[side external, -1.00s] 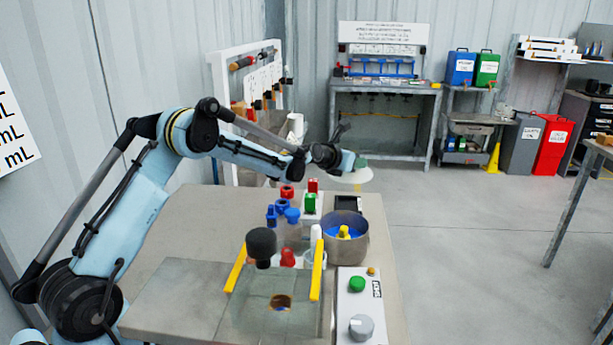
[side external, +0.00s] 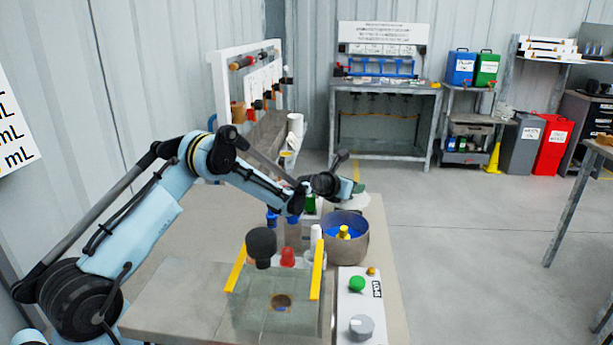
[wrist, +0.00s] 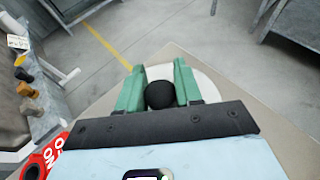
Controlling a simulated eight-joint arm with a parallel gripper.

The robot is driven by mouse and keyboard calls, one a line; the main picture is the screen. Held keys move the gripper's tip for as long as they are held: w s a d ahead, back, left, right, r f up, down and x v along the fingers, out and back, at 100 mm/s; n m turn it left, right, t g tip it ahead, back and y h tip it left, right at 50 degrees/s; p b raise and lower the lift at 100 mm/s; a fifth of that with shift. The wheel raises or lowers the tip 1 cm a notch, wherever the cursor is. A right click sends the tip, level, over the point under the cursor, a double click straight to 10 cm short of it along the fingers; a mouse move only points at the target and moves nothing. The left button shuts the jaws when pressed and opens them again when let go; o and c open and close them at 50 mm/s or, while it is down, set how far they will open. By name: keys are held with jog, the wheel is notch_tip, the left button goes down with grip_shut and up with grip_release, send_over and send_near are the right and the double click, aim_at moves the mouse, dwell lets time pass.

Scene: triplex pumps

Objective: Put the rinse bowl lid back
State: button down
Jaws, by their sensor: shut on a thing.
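The lid is a pale disc with a round black knob (wrist: 160,95). In the wrist view, my gripper (wrist: 159,80) has its two green fingers shut on the knob, and the lid (wrist: 207,85) spreads out beyond them. In the side view, my gripper (side external: 357,188) and the lid (side external: 354,202) are just behind the rinse bowl, partly hidden by my arm. I cannot tell whether the lid touches the table. The grey metal rinse bowl (side external: 345,250) stands uncovered, with blue inside and a yellow-topped item (side external: 344,233) in it.
Blue and green pieces (side external: 311,204) stand left of the bowl, close under my arm. The table (wrist: 110,88) ends just beyond the lid.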

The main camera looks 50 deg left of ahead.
jog(key=shift+f, duration=0.45)
jog(key=c, duration=0.8)
grip_release()
jog(key=shift+o, duration=0.2)
